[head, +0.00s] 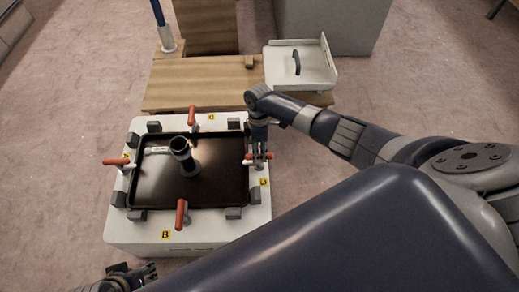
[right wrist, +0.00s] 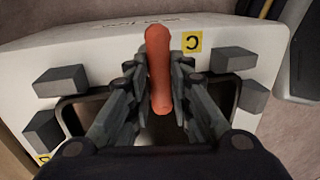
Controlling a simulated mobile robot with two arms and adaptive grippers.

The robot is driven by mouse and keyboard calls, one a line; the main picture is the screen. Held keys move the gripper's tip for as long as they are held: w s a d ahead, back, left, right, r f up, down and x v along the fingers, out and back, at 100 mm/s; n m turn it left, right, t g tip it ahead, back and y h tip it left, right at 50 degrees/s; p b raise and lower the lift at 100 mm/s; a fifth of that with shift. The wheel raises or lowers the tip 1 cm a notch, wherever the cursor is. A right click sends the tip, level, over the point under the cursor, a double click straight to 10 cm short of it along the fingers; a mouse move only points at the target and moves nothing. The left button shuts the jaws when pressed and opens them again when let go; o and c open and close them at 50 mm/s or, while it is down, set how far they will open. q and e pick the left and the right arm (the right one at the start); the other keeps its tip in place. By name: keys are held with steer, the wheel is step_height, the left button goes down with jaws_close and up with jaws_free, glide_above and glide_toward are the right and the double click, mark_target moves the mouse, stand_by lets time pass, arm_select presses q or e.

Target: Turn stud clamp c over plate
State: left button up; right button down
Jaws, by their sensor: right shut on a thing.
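The white box (head: 145,232) carries a dark plate (head: 219,187) set inside its rim. Stud clamp c has an orange-red handle (head: 248,161), by the yellow C label (head: 263,182) on the box's right side. My right gripper (head: 258,158) is shut on this handle from above. In the right wrist view the handle (right wrist: 158,62) stands between the fingers (right wrist: 160,95), one end toward the dark plate and the other toward the box's outer edge. The clamp's lower part is hidden. My left gripper (head: 132,276) is at the bottom left, partly cut off; its jaws are unclear.
Other red-handled clamps stand at the left (head: 117,161), back (head: 191,116) and front (head: 181,214). A dark upright cylinder (head: 182,152) is on the plate. Grey blocks (head: 233,212) line the rim. A wooden board (head: 190,85) and white tray (head: 300,68) lie behind.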

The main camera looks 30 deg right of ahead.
steer(key=c, duration=1.4)
jaws_free()
steer(key=shift+c, duration=0.2)
step_height(320, 180, up, 12)
steer(key=w, duration=0.2)
steer(key=shift+d, duration=0.45)
steer(key=shift+w+f, duration=0.1)
